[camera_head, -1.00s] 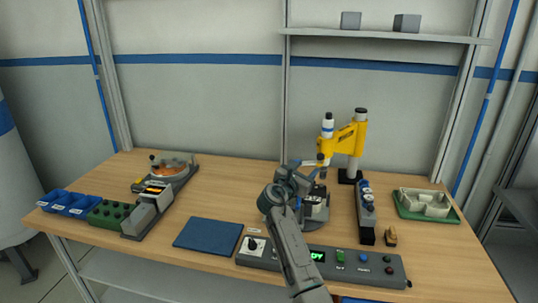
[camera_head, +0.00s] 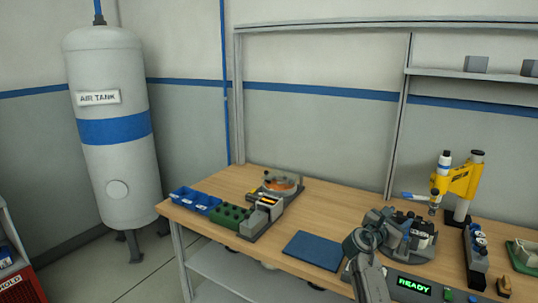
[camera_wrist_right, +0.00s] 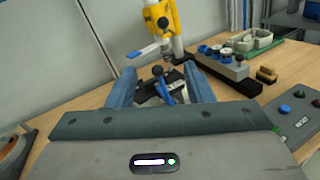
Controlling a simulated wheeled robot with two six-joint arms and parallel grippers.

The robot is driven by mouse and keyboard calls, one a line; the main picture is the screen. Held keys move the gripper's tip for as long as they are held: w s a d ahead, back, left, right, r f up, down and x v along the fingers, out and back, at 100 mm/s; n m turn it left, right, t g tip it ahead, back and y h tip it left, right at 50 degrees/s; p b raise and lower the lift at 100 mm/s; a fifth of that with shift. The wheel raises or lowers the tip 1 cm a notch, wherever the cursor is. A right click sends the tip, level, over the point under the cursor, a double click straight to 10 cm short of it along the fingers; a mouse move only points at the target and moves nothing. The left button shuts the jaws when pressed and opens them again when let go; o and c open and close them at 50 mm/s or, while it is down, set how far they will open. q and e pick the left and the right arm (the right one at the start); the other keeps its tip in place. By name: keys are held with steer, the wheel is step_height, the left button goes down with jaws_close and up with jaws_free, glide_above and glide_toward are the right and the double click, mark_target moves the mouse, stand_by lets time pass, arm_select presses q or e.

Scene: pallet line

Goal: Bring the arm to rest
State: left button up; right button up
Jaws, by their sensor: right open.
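My right arm comes in from the bottom in the head view. Its gripper (camera_head: 384,222) is over the bench, beside and partly in front of a round dark fixture (camera_head: 424,252). In the right wrist view the gripper's two blue-grey fingers (camera_wrist_right: 157,88) stand apart. A dark part with a blue piece (camera_wrist_right: 164,92) shows beyond and between them; I see nothing clamped. Whether the gripper touches the fixture cannot be told. My left gripper is in neither view.
A yellow press (camera_head: 461,182) stands behind the fixture. A control box reads READY (camera_head: 412,285) near the front edge. An air tank (camera_head: 118,160) stands beyond the bench (camera_head: 235,180).

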steer(key=s+f+m+g+y, duration=0.5)
steer(key=s+f+m, duration=0.7)
steer(key=s+f, duration=1.1)
steer(key=s+a+f+m+g+y, duration=0.1)
steer(key=s+a+m+y, duration=0.25)
steer(key=s, duration=0.65)
steer(key=s+a+m+y, duration=0.2)
steer(key=s+a+m, duration=0.15)
steer(key=s, duration=0.55)
steer(key=s+a+f+m+g+y, duration=0.1)
steer(key=s+a+m+y, duration=0.25)
steer(key=s, duration=0.65)
step_height(320, 180, down, 29)
steer(key=d+g, duration=0.1)
steer(key=d, duration=0.1)
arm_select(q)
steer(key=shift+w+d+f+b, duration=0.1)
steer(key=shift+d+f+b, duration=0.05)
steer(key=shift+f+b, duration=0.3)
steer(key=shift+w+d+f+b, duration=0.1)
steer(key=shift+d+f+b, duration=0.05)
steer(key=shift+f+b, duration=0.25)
arm_select(e)
steer(key=s+d+f+g, duration=0.1)
steer(key=s+f, duration=1.7)
steer(key=f, duration=0.3)
steer(key=shift+s+d+f+g, duration=0.2)
steer(key=shift+s+f+g, duration=0.05)
steer(key=shift+s+g, duration=0.1)
steer(key=shift+m, duration=0.25)
